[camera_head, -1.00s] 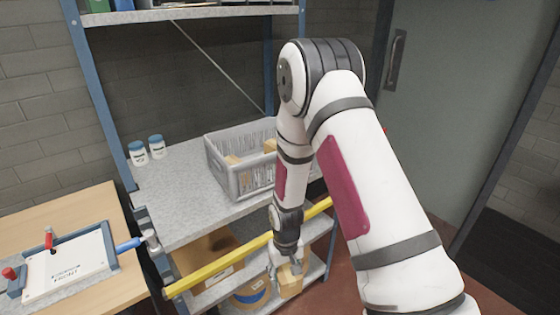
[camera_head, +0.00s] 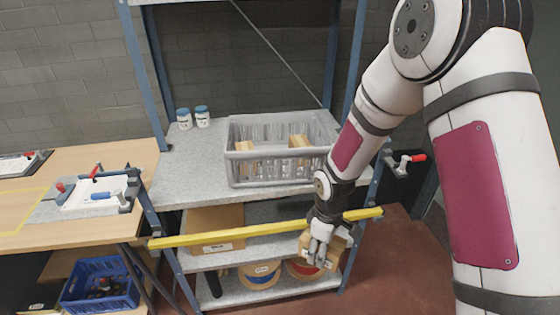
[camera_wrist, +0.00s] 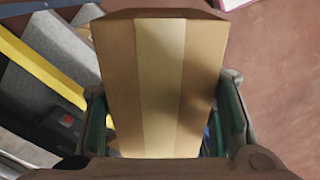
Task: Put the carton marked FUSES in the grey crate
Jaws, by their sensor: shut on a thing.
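My gripper (camera_head: 320,246) is shut on a small brown carton (camera_head: 325,250), in front of the shelf unit and below the yellow bar. In the wrist view the carton (camera_wrist: 160,75) with a pale tape strip fills the space between the fingers; no marking on it is readable. The grey crate (camera_head: 280,168) stands on the middle shelf, up and to the left of my gripper. It is an open slatted crate with small cartons (camera_head: 298,142) inside.
A yellow bar (camera_head: 235,233) runs across the shelf front below the crate. Two blue-lidded jars (camera_head: 193,118) stand left of the crate. A larger box (camera_head: 215,232) and cable reels (camera_head: 260,274) are on the lower shelves. A workbench (camera_head: 30,185) and a blue crate (camera_head: 98,285) are at left.

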